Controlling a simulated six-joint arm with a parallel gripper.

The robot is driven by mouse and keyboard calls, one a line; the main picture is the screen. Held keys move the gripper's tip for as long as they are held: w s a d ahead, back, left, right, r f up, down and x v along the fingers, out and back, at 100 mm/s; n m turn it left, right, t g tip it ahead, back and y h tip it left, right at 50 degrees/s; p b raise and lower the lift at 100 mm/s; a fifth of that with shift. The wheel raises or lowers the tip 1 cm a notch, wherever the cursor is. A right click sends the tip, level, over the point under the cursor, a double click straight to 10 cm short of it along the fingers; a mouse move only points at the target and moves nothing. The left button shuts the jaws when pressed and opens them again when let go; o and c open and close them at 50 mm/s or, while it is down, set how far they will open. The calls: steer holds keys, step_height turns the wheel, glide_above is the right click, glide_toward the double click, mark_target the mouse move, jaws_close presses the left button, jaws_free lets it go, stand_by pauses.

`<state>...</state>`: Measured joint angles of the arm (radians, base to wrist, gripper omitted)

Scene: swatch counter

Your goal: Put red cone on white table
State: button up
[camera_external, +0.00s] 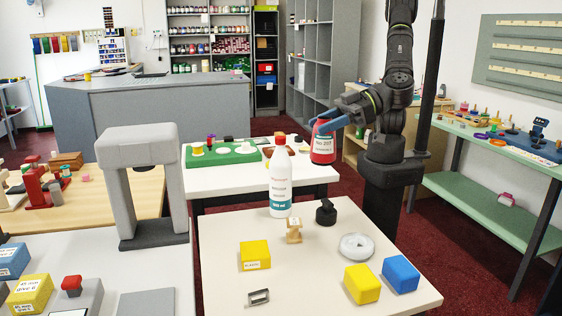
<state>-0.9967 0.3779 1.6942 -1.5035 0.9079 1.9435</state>
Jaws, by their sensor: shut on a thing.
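The red cone (323,151) has a white label reading "No. 207" and hangs roughly upright. My gripper (331,124) has blue fingers and is shut on the cone near its top. In this view the cone overlaps the right end of the white table (230,184), which stands in the middle behind the cream-topped front table (225,228). The cone's base looks close to the level of the white tabletop, but I cannot tell whether it touches. The fingers partly hide the cone's top.
A green tray (231,158) with round pieces lies on the white table. A tall white bottle (280,185) stands in front of that table's right part.

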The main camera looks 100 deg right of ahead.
step_height(320, 180, down, 23)
steer(key=shift+f, duration=0.15)
stand_by(0.5)
steer(key=shift+f, duration=0.15)
steer(key=o, duration=1.3)
steer(key=v, duration=1.1)
steer(key=shift+s+r, duration=0.3)
steer(key=shift+s, duration=0.2)
steer(key=shift+c, duration=1.2)
